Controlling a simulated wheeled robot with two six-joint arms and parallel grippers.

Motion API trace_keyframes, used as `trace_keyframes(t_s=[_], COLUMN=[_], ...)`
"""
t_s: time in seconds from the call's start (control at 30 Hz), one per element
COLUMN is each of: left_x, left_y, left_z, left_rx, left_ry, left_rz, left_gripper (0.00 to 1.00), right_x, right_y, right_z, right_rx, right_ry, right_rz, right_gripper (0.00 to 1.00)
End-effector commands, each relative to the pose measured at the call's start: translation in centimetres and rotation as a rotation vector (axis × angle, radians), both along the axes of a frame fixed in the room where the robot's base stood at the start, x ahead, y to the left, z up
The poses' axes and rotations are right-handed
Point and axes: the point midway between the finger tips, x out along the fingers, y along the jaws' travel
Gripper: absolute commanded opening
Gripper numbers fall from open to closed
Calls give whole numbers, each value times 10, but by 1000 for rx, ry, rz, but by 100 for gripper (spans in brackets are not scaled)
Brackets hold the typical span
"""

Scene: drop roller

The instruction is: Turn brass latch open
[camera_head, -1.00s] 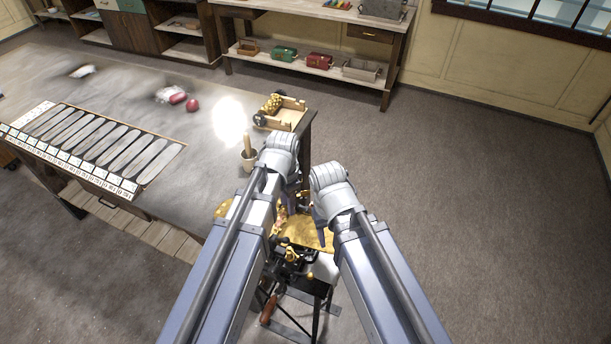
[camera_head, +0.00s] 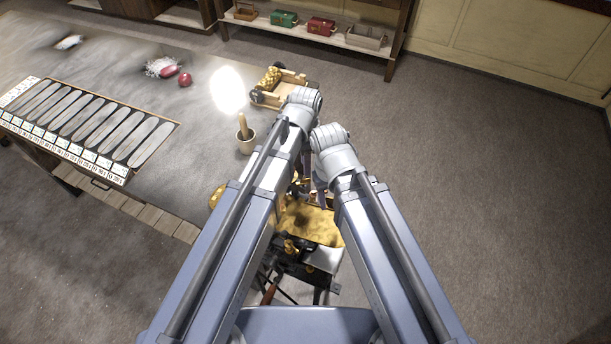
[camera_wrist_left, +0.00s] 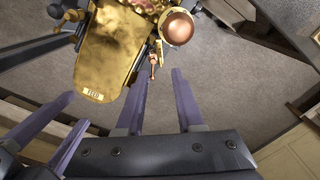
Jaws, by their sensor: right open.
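The brass drop roller machine (camera_head: 312,222) stands below my two arms in the head view. In the left wrist view its brass feed plate (camera_wrist_left: 103,58), marked FEED, and a round copper knob (camera_wrist_left: 178,27) show at the top. A small brass lever with a copper end (camera_wrist_left: 154,62) hangs beside the plate; it may be the latch. My left gripper (camera_wrist_left: 158,73) is open and empty, its fingertips just below that lever in the picture. My right gripper (camera_wrist_left: 77,109) shows at the left of the wrist view, its fingers apart and empty. In the head view both grippers are largely hidden by the arms.
The floor to the right is clear.

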Motion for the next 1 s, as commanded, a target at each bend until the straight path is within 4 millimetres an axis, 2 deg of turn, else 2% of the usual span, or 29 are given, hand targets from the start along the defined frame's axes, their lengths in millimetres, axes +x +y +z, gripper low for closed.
trace_keyframes(t_s=[0.03, 0.5, 0.87, 1.0], left_x=[0, 0, 0, 0], left_y=[0, 0, 0, 0], left_z=[-9, -65, -68, -68], left_rx=[0, 0, 0, 0], left_ry=[0, -1, -1, -1], left_rz=[1, 1, 1, 1], left_gripper=[36, 36, 36, 24], right_x=[0, 1, 1, 1], right_y=[0, 0, 0, 0], right_z=[-9, -65, -69, -69], right_rx=[0, -1, -1, -1], right_ry=[0, -2, -2, -2], right_rz=[3, 14, 13, 13], right_gripper=[50, 50, 50, 50])
